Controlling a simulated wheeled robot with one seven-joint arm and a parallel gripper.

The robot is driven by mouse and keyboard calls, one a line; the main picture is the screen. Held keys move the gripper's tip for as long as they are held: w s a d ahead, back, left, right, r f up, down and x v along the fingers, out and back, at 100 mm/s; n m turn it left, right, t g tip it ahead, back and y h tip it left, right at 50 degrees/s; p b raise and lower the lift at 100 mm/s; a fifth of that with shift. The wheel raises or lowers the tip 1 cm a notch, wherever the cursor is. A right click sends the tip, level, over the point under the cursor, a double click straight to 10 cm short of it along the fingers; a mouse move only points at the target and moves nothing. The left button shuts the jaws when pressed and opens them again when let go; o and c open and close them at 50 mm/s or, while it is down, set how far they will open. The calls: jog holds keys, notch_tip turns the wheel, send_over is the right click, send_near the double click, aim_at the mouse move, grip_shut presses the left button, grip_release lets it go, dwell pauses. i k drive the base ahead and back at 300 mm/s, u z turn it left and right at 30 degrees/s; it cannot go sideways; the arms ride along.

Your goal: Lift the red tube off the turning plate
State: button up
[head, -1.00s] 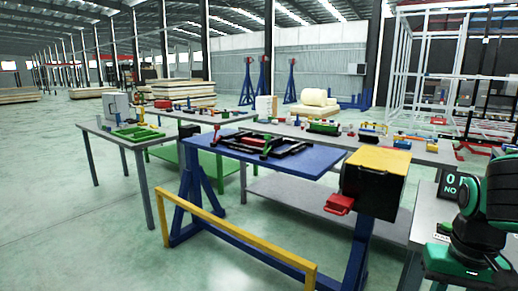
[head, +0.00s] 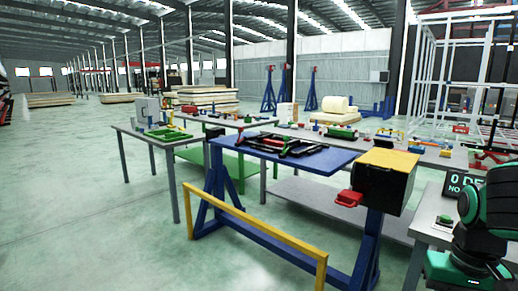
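The blue turning plate (head: 325,161) lies about level on a blue stand, in the middle of the head view. A black frame (head: 308,151) rests on it towards its far side. A thin red piece (head: 275,143) shows at the frame's left end; it may be the red tube, but it is too small to be sure. The green and black arm at the right edge looks like mine. My gripper is not in view, and nothing shows near the plate from my arm.
A box with a yellow top (head: 389,158) and a red part (head: 349,198) stands at the plate's right end. A yellow rail (head: 255,235) runs low in front of the stand. Grey tables with small parts stand behind. The floor at left is clear.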

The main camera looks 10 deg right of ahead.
aim_at(280, 145)
jog(key=u, duration=0.45)
jog(key=i, duration=1.15)
jog(key=u, duration=0.5)
jog(key=i, duration=1.15)
jog(key=z, duration=0.6)
jog(key=i, duration=1)
jog(key=z, duration=1.1)
jog(key=i, duration=0.45)
jog(key=z, duration=0.2)
